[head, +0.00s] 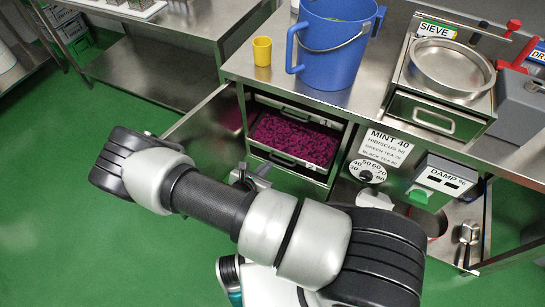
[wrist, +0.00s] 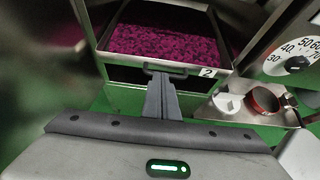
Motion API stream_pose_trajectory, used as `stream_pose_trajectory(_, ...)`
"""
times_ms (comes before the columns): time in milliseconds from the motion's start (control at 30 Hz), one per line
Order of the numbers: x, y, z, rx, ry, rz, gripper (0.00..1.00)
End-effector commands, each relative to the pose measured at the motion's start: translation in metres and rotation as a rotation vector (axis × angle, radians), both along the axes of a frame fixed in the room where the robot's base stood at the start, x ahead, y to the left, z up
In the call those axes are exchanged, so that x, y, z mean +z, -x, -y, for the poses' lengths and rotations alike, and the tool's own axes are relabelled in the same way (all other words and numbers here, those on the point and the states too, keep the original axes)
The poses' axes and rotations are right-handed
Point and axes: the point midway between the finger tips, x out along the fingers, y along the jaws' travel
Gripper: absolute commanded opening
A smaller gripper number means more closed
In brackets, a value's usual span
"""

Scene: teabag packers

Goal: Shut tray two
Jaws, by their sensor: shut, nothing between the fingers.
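Tray two (wrist: 120,55), marked with a "2" label (wrist: 208,72), holds magenta dried petals and stands partly out of its cabinet. In the head view its front (head: 300,163) and petals show below another tray front. My gripper (wrist: 160,82) is shut and empty, with its fingers at the handle (wrist: 178,70) on the tray front. Whether they touch it I cannot tell. In the head view my gripper (head: 250,178) is low in front of the cabinet, partly hidden by my arm.
The cabinet door (head: 205,125) stands open at the left. A blue bucket (head: 333,45) and a yellow cup (head: 262,51) stand on the counter above. A dial (head: 367,172) and a damp meter (head: 440,182) are at the right. Green floor lies clear at the left.

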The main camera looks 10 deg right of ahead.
Motion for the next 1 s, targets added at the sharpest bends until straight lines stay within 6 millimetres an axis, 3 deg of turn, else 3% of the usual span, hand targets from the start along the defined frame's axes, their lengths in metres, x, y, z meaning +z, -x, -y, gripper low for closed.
stream_pose_trajectory(600,-0.047,-0.064,0.046,0.000,-0.001,0.001,0.00)
stream_pose_trajectory(1000,-0.049,-0.069,0.050,-0.002,-0.002,0.000,0.00)
